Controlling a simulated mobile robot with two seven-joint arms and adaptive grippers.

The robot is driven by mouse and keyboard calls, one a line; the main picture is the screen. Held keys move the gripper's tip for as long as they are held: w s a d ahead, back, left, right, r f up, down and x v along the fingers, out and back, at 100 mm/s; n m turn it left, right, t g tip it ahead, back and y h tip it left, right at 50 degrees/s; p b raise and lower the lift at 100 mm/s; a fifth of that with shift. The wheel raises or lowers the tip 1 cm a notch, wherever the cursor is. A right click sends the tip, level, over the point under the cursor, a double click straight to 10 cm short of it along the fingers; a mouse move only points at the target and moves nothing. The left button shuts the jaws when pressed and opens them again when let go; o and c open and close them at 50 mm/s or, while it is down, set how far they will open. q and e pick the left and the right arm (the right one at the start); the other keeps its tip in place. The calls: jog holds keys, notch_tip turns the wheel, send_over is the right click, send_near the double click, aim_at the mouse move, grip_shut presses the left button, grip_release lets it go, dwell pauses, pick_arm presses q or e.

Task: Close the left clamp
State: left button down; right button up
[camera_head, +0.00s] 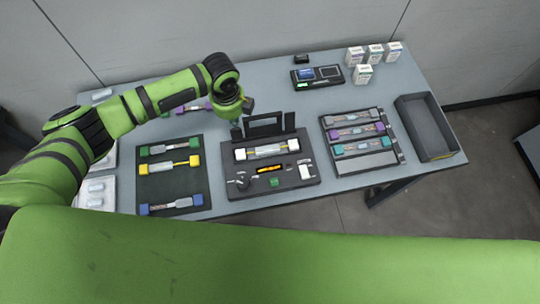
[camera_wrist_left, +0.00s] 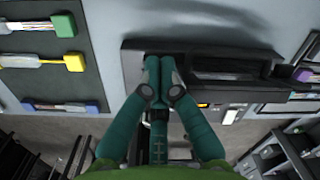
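The splicing machine (camera_head: 312,178) is a dark box in the middle of the table. A white and yellow cable piece (camera_head: 268,151) lies across its top. Its wide lid (camera_head: 265,125) stands upright at the back. Small upright flaps flank it: the left clamp (camera_head: 236,132) and the right one (camera_head: 290,121). My left gripper (camera_head: 246,104) is above and behind the left clamp, seemingly apart from it. In the left wrist view its fingertips (camera_wrist_left: 158,62) are together over the machine's left part, with no object visible between them. They hide the clamp there. My right gripper is out of view.
A dark mat (camera_head: 170,181) with coloured cable pieces lies left of the machine. A tray (camera_head: 365,171) with more pieces and an empty bin (camera_head: 445,133) are at the right. A device with a screen (camera_head: 318,77) and small white boxes (camera_head: 375,54) stand at the back.

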aim_at(235, 129)
pick_arm(q)
jog(key=shift+g, duration=0.5)
jog(key=s+f, duration=0.1)
jog(key=s, duration=0.1)
jog(key=s+d, duration=0.1)
jog(key=s, duration=0.1)
jog(key=s+f, duration=0.1)
jog(key=s, duration=0.1)
jog(key=shift+d+f, duration=0.2)
jog(key=shift+f, duration=0.15)
jog(key=shift+w+d+f, duration=0.1)
jog(key=shift+w, duration=0.6)
jog(key=shift+w+a+r+p, duration=0.15)
jog(key=shift+w+r+p, duration=0.2)
jog(key=shift+r+p, duration=0.25)
jog(key=shift+w+a+r+p, duration=0.15)
jog(key=shift+w+r+p, duration=0.2)
jog(key=shift+p, duration=0.3)
jog(key=shift+r+p, duration=0.35)
notch_tip(235, 129, up, 3)
jog(key=shift+f+p, duration=0.2)
jog(key=shift+p, duration=0.8)
jog(key=shift+r, duration=0.25)
jog(key=shift+w+a+r, duration=0.1)
jog(key=shift+w+r, duration=0.15)
jog(key=shift+r, duration=0.4)
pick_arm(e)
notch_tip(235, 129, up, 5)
pick_arm(q)
jog(key=shift+s, duration=0.1)
